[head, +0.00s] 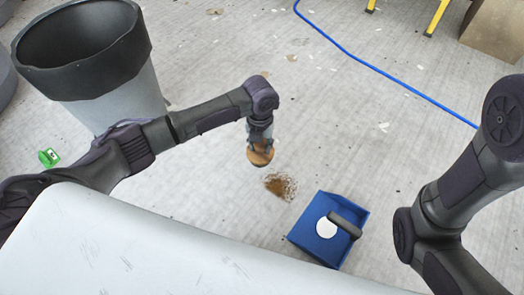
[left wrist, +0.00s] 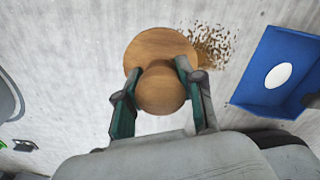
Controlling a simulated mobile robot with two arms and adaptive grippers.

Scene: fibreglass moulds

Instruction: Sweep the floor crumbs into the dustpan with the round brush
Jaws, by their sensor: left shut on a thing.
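My left gripper (head: 259,140) points down and is shut on the round wooden brush (head: 261,156). In the left wrist view the brush (left wrist: 160,52) shows its round knob between the two fingers of the gripper (left wrist: 158,88). The brown floor crumbs (head: 280,186) lie in a loose patch just right of and below the brush in the head view. They also show at the brush's right edge in the left wrist view (left wrist: 212,46). The blue dustpan (head: 304,226) lies on the floor right of the crumbs, with a dark handle and a white disc. My right gripper is out of view.
A large grey bin (head: 125,100) with a dark rim stands at the upper left. A blue hose (head: 385,78) crosses the floor at the upper right. A small green object (head: 49,157) lies at the left. Pale scraps dot the floor; the floor around the crumbs is clear.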

